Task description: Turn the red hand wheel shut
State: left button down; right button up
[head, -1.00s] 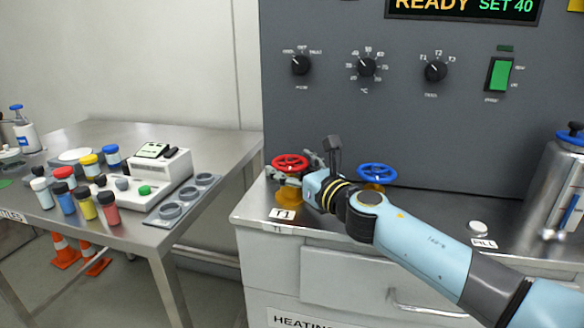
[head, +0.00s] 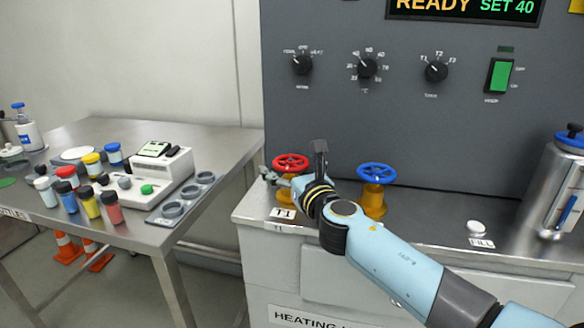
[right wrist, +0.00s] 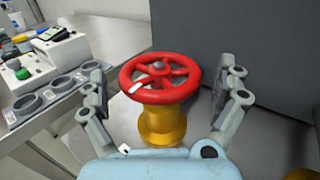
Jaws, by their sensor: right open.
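The red hand wheel (head: 291,162) tops a yellow valve body at the left end of the steel bench, by the T1 label (head: 283,214). In the right wrist view, the red hand wheel (right wrist: 160,78) sits on its yellow valve body (right wrist: 162,124), with a white mark on the rim. My right gripper (right wrist: 166,85) is open, one finger on each side of the wheel, with gaps visible on both sides. In the head view, my right gripper (head: 278,178) is just below the wheel and partly covers the valve body. My left gripper is not in view.
A blue hand wheel (head: 377,174) on a yellow body stands to the right, close to my right arm. The grey control panel (head: 400,130) rises behind. A side table (head: 100,134) at left holds bottles and a white device. A steel vessel (head: 550,190) stands at right.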

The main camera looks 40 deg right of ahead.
jog(key=v, duration=1.2)
jog(key=shift+a+f, duration=0.1)
jog(key=shift+f, duration=0.05)
